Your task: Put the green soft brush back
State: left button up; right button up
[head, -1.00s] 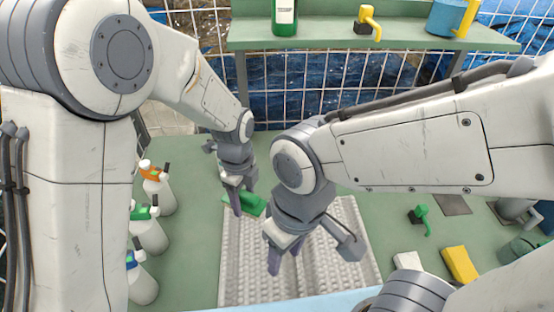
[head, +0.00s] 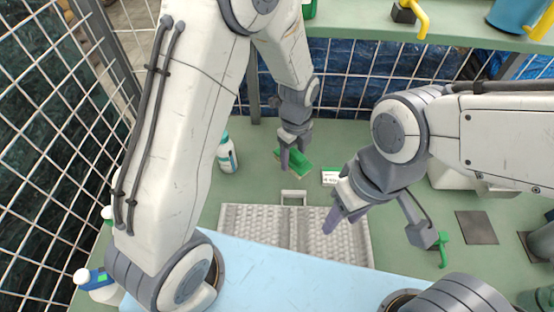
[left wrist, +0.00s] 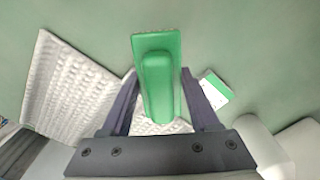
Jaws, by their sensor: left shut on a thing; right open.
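The green soft brush (head: 293,163) is a green block with a raised grip, tilted in the head view. My left gripper (head: 295,157) is shut on it, beyond the far edge of the ribbed white mat (head: 235,232). In the left wrist view the brush (left wrist: 158,70) sits between the two fingers of the left gripper (left wrist: 158,105). Its height above the green table is hard to tell. A white card with a green patch (head: 330,178) lies just right of it. My right gripper (head: 345,212) is open and empty over the mat's right part.
A white bottle with a teal cap (head: 227,155) stands left of the brush. A small green tool (head: 443,250) and a dark square pad (head: 477,227) lie at right. A shelf (head: 450,35) runs along the back. The green table behind the mat is largely clear.

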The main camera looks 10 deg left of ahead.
pick_arm(q)
jog(key=p, duration=0.2)
send_over(274, 170)
notch_tip(274, 170, down, 4)
jog(key=shift+r, duration=0.1)
notch_tip(274, 170, down, 4)
jog(key=shift+r+p, duration=0.15)
jog(key=shift+p, duration=0.4)
jog(key=shift+f, duration=0.2)
jog(key=shift+f, duration=0.15)
jog(key=o, duration=1.3)
